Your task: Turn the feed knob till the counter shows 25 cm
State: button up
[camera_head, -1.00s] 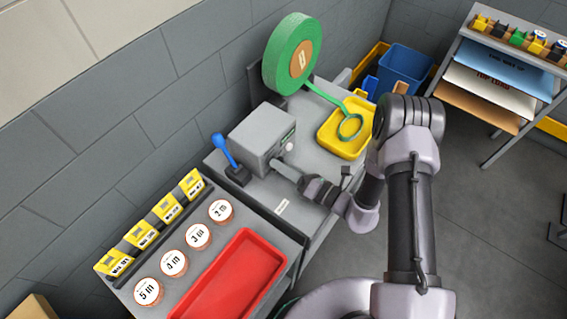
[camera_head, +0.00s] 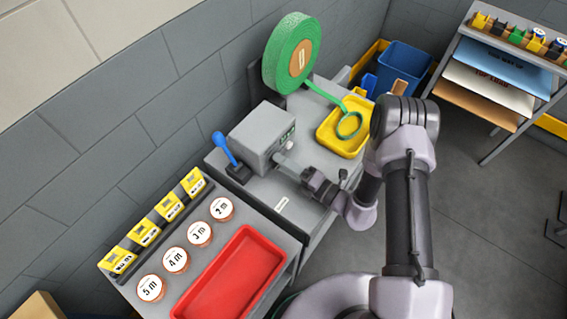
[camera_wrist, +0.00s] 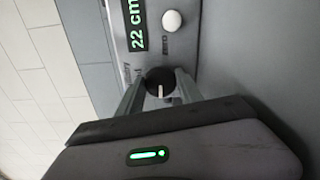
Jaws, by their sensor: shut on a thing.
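The grey feed box (camera_head: 262,138) stands on the bench, and its counter (camera_wrist: 137,24) reads 22 cm in green digits in the wrist view. The black feed knob (camera_wrist: 159,82) with a white pointer line sits below the counter. My gripper (camera_wrist: 160,95) is shut on the knob, one finger on each side. In the head view my gripper (camera_head: 290,165) reaches the front face of the box, and the knob is hidden there. A white round button (camera_wrist: 172,20) is beside the counter.
A blue-handled lever (camera_head: 224,149) stands left of the box. A green tape roll (camera_head: 285,50) stands behind it, its tape running to a yellow tray (camera_head: 328,143). A red tray (camera_head: 235,275) and several labelled discs are at the front left.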

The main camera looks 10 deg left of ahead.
jog(key=shift+s+f, duration=0.1)
jog(key=o, duration=1.4)
jog(key=p+v, duration=0.2)
jog(key=v, duration=1.5)
jog(key=shift+d+p, duration=0.2)
jog(key=shift+p, duration=0.2)
